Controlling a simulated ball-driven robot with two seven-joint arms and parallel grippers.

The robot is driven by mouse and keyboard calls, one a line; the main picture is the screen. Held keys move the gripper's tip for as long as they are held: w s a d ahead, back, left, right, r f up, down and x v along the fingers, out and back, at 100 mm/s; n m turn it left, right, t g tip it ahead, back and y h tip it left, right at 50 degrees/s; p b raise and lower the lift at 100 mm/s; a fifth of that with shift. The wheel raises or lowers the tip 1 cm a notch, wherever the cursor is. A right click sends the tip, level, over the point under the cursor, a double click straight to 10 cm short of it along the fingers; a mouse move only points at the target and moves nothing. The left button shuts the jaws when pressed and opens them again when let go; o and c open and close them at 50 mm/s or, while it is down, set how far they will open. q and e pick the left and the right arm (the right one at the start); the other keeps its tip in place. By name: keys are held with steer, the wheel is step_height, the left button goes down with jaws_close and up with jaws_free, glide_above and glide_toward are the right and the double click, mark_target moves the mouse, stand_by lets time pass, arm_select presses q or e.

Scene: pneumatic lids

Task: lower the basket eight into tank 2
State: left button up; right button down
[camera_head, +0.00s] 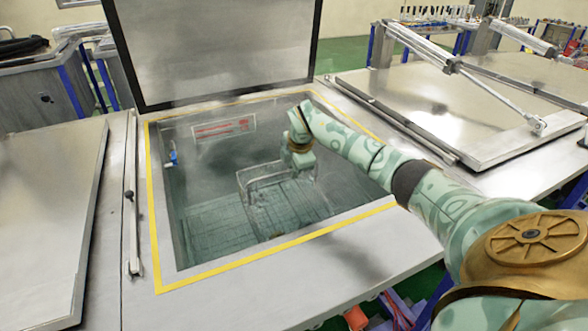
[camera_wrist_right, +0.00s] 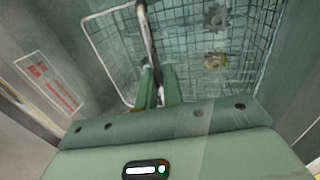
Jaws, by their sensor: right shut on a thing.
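The open tank (camera_head: 160,238), its opening edged in yellow, lies in the middle of the head view; no number is readable on it. A wire basket (camera_head: 252,210) with a raised handle hangs inside the opening. My right gripper (camera_head: 301,168) reaches in from the right and is above the basket. In the right wrist view my right gripper (camera_wrist_right: 158,82) is shut on the handle bar (camera_wrist_right: 146,30), and the mesh of the basket (camera_wrist_right: 180,45) shows beyond it. Whether the basket touches the tank bottom cannot be told. My left gripper is not in view.
The tank's lid (camera_head: 215,45) stands raised behind the opening. Closed lids lie to the left (camera_head: 45,220) and right (camera_head: 440,110). A red-marked label (camera_head: 222,128) is on the tank's back wall. Small metal parts (camera_wrist_right: 215,61) show through the mesh.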

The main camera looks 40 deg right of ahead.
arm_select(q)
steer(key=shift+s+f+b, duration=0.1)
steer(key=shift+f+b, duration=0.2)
arm_select(e)
steer(key=shift+f, duration=0.7)
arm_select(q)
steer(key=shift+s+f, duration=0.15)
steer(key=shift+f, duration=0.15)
arm_select(e)
steer(key=shift+s+a+f, duration=0.25)
steer(key=shift+f, duration=0.35)
steer(key=c, duration=1.5)
jaws_free()
steer(key=shift+w+d+f, duration=0.1)
steer(key=shift+w, duration=0.05)
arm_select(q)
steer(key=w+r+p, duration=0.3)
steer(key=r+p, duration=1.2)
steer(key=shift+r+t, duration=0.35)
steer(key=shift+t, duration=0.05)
arm_select(e)
steer(key=shift+o, duration=0.2)
steer(key=w+v, duration=0.1)
steer(key=v, duration=1.3)
steer(key=w+d+r+v, duration=0.1)
steer(key=w+v, duration=0.1)
steer(key=v, duration=1.1)
steer(key=shift+w+r, duration=0.2)
steer(key=shift+r, duration=0.3)
